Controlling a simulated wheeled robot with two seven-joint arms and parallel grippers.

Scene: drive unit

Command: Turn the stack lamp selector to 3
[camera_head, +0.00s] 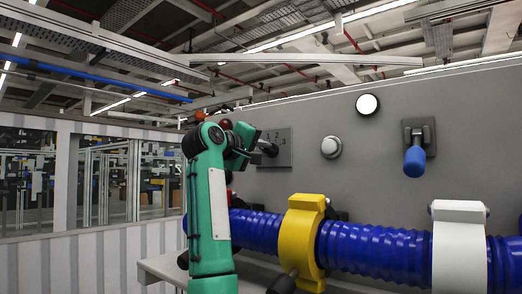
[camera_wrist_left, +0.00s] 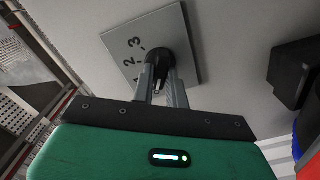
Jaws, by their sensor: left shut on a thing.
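The lamp selector is a dark knob (camera_head: 269,149) on a grey square plate (camera_head: 283,155) with numerals, mounted on the grey panel. In the left wrist view the plate (camera_wrist_left: 187,35) shows the numerals 2 and 3 left of the knob (camera_wrist_left: 156,63). My left gripper (camera_head: 260,147) reaches the knob from the left. In the left wrist view its two fingers (camera_wrist_left: 160,82) are shut on the knob, one on each side. The fingers partly cover the knob, and I cannot tell which numeral it points to. My right gripper is not in view.
A white round light (camera_head: 367,104), a round grey button (camera_head: 331,147) and a blue-handled lever (camera_head: 414,160) are on the panel to the right. Below run a thick blue ribbed hose (camera_head: 375,250), a yellow clamp (camera_head: 300,235) and a white clamp (camera_head: 459,250).

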